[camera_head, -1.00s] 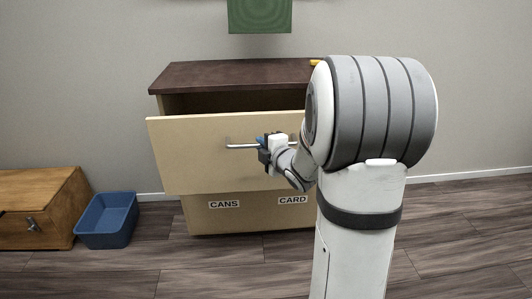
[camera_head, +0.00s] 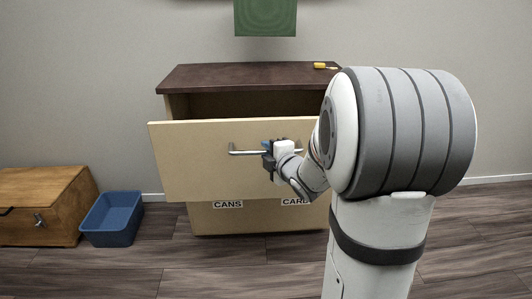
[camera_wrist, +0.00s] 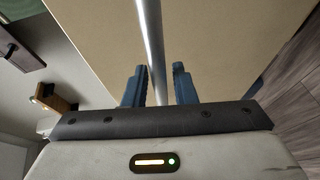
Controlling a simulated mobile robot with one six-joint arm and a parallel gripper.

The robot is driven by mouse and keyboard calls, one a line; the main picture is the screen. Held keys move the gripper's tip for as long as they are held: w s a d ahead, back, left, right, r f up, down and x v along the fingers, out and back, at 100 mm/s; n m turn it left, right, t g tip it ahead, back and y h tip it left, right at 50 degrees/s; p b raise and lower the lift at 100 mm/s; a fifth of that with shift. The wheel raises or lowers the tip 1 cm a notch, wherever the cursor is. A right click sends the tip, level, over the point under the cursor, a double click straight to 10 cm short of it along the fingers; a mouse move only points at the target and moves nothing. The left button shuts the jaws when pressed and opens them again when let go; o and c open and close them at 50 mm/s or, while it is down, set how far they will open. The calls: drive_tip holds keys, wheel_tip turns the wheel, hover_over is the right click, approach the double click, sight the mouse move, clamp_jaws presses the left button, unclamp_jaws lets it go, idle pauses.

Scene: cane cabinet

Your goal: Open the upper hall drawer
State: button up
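The upper drawer (camera_head: 200,170) of the dark-topped cabinet stands pulled out, with a dark opening behind its pale front. Its metal bar handle (camera_head: 245,152) runs across the upper part of the front. My gripper (camera_head: 268,148) is at the handle's middle. In the wrist view, the bar (camera_wrist: 148,40) passes between the two blue fingers of my gripper (camera_wrist: 159,84). The drawer's inside is mostly hidden.
Below are fronts labelled CANS (camera_head: 228,205) and CARD, partly covered by the drawer. A yellow-handled tool (camera_head: 321,66) lies on the cabinet top (camera_head: 240,75). A blue bin (camera_head: 112,220) and a wooden chest (camera_head: 45,205) stand to the left. Floor in front is clear.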

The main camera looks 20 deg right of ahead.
drive_tip(key=shift+o, duration=0.8)
drive_tip(key=shift+a, duration=0.1)
drive_tip(key=s+r+p, duration=0.1)
drive_tip(key=s+p, duration=0.1)
drive_tip(key=s, duration=0.5)
drive_tip(key=shift+s+d+r, duration=0.2)
drive_tip(key=shift+s+d, duration=0.1)
drive_tip(key=shift+d, duration=0.15)
